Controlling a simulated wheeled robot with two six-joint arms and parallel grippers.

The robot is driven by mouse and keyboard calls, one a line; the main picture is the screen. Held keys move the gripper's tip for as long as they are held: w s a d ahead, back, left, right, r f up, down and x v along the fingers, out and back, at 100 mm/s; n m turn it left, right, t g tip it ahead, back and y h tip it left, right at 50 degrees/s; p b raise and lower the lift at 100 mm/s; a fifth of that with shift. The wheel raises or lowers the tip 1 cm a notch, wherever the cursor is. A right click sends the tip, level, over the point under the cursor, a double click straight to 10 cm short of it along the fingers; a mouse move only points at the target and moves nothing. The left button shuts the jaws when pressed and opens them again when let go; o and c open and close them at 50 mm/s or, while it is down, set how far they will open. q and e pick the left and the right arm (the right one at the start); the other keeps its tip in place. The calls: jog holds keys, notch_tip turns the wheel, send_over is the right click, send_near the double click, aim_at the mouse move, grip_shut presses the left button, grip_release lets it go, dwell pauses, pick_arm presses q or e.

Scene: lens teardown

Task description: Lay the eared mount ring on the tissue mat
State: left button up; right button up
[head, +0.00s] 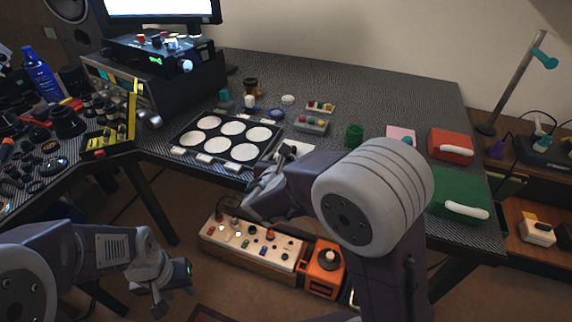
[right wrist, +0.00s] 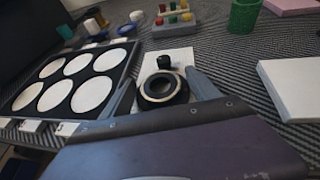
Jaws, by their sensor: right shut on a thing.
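In the right wrist view my right gripper (right wrist: 165,92) is shut on the eared mount ring (right wrist: 144,97), a round dark and cream part with an open middle. The ring is over or on the white tissue mat (right wrist: 182,56); I cannot tell whether it touches. A small black cylindrical part (right wrist: 164,62) is just beyond the ring. In the head view the mat (head: 294,148) shows at the table's front edge, mostly hidden by my right arm, which also hides the ring. My left gripper (head: 172,292) hangs low at the lower left, away from the table; its jaw opening is unclear.
A black tray with white round pads (head: 182,150) lies left of the mat. A green cup (head: 354,135), a block with coloured pegs (head: 311,125), a pink pad (head: 401,134), and red (head: 451,143) and green (head: 452,190) boxes stand around.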

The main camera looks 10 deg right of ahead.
jog(key=shift+f, duration=0.1)
jog(key=o, duration=1.4)
jog(key=shift+s+r, duration=0.1)
jog(key=shift+r, duration=0.3)
jog(key=p+v, duration=0.4)
jog(key=v, duration=0.8)
jog(key=shift+f, duration=0.15)
